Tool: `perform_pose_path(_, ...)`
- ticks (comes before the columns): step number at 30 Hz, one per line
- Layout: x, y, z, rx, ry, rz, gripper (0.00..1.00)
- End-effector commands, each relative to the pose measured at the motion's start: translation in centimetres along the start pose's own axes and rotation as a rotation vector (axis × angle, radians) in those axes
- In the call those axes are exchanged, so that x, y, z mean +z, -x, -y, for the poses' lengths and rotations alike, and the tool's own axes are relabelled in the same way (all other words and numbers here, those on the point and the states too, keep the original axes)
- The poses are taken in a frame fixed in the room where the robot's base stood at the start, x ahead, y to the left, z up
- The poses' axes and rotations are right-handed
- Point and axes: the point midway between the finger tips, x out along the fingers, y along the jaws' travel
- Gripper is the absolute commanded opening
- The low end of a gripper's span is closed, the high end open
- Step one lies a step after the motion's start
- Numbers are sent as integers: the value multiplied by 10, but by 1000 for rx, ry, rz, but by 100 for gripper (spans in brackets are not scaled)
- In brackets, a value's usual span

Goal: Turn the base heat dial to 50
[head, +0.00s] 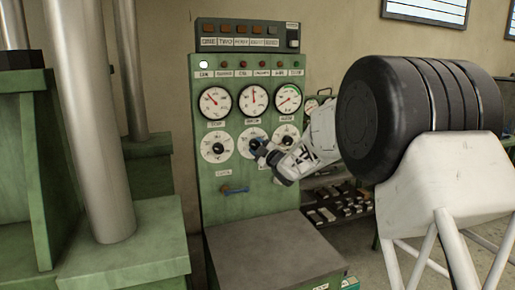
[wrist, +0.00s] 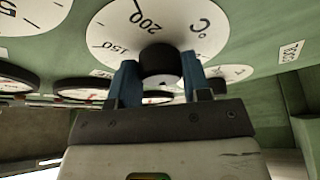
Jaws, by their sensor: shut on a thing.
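A green control panel (head: 230,180) carries a row of white dials below a row of gauges. My gripper (head: 259,146) is at the middle dial (head: 246,134) and covers its centre and lower right. In the wrist view, the blue fingers of my gripper (wrist: 159,68) are shut around the black knob (wrist: 160,58), one on each side. The white dial face (wrist: 190,18) behind it shows 150, 200 and °C. The pointer of this knob cannot be made out. The labels are too small to tell which dial is the base heat dial.
A left dial (head: 216,142) and a right dial (head: 285,136) flank the middle one. Three gauges (head: 253,99) sit above. Large black rolls (head: 400,110) on a white stand are at the right.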

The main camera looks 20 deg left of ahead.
Motion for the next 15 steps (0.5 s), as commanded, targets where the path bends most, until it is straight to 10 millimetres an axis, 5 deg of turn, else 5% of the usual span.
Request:
perform_pose_path(2, 0, 0, 0, 0, 0, 0, 20)
perform_pose_path(3, 0, 0, 0, 0, 0, 0, 50)
perform_pose_path(7, 0, 0, 0, 0, -1, 0, 70)
perform_pose_path(15, 0, 0, 0, 0, -1, 0, 70)
